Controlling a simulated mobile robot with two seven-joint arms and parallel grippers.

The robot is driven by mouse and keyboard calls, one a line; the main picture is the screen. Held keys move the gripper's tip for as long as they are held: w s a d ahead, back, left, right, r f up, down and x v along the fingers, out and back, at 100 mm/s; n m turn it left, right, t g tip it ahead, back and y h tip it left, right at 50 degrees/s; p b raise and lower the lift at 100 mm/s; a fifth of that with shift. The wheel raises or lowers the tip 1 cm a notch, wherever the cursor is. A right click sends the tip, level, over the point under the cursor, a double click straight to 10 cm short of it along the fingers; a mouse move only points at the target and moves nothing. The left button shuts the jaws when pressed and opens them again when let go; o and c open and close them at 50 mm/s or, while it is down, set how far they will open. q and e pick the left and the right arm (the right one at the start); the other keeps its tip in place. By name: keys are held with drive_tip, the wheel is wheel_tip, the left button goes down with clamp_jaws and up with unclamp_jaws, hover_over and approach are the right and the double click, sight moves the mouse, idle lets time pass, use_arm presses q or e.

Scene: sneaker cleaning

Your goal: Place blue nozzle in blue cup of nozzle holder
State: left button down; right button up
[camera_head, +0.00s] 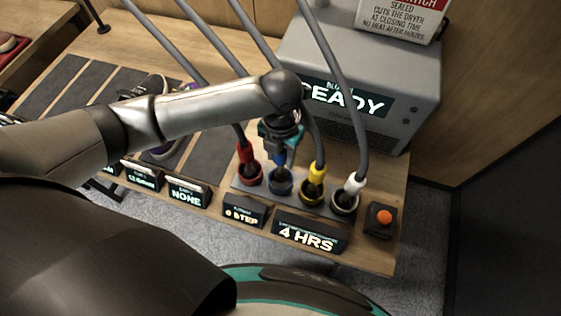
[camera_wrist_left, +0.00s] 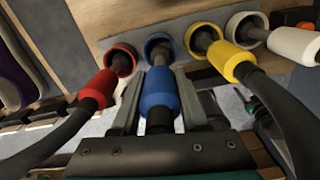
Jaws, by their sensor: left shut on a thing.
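My left gripper (camera_head: 280,152) is shut on the blue nozzle (camera_wrist_left: 160,88), its fingers on either side of the blue collar. The nozzle points at the blue cup (camera_head: 280,187) of the nozzle holder (camera_head: 240,183). In the left wrist view the nozzle's dark tip is at the mouth of the blue cup (camera_wrist_left: 157,38); how deep it sits is hard to tell. In the head view the blue nozzle (camera_head: 279,159) shows just above the cup, partly hidden by my gripper. My right gripper is not in view.
Red (camera_head: 247,153), yellow (camera_head: 318,171) and white (camera_head: 355,182) nozzles stand in neighbouring cups, their hoses rising close to my left arm. The grey dryer box (camera_head: 360,75) is behind. An orange button (camera_head: 383,217) sits at the right table edge, with small displays in front.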

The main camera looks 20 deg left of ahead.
sight(281, 164)
use_arm(q)
drive_tip(key=shift+f, duration=1.95)
drive_tip(key=shift+f, duration=0.15)
drive_tip(key=shift+c, duration=2.1)
unclamp_jaws()
wheel_tip(281, 164, up, 12)
drive_tip(key=shift+r+p, duration=0.2)
drive_tip(key=shift+p, duration=0.15)
